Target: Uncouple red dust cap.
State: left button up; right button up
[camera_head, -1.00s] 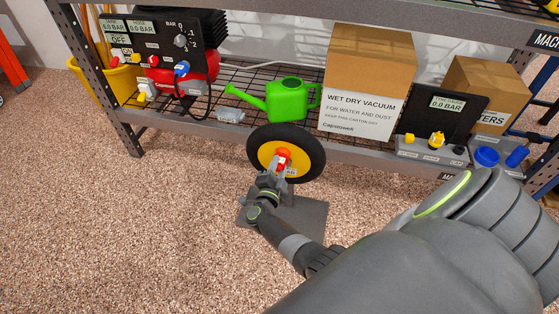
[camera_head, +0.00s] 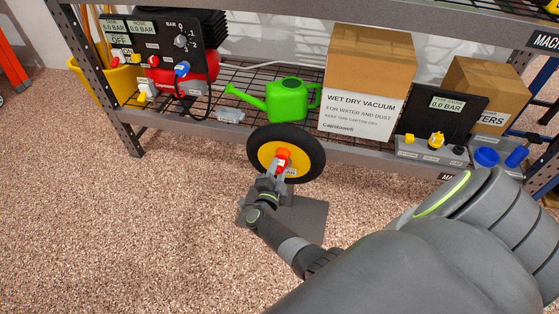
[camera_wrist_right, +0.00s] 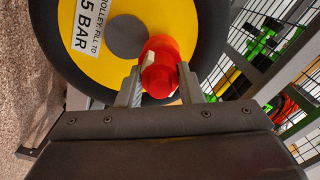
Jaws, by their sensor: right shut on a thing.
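The red dust cap (camera_head: 283,155) is at the front of a black-tyred wheel with a yellow hub (camera_head: 267,151), in the middle of the head view. In the right wrist view the red cap (camera_wrist_right: 160,65) sits between the two fingers. My right gripper (camera_head: 277,176) reaches it from below and is shut on it; the right wrist view also shows my gripper (camera_wrist_right: 158,88). Whether the cap is still joined to what is behind it cannot be told. My left gripper is not in view.
The wheel stands on a grey base plate (camera_head: 302,216) on the speckled floor, in front of a steel shelf. On the shelf are a red compressor (camera_head: 200,72), a green watering can (camera_head: 288,98), a vacuum carton (camera_head: 362,85) and a gauge panel (camera_head: 447,110). Floor at left is clear.

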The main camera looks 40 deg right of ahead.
jog(key=shift+s+a, duration=0.15)
jog(key=shift+a, duration=0.05)
jog(key=shift+p+v, duration=0.45)
jog(key=shift+v, duration=0.85)
jog(key=shift+b+x, duration=0.5)
jog(key=shift+x, duration=1.1)
jog(key=shift+w+d+r, duration=0.1)
jog(key=shift+w+d, duration=0.2)
jog(key=shift+d, duration=0.05)
jog(key=o, duration=1.2)
jog(key=shift+s+a, duration=0.1)
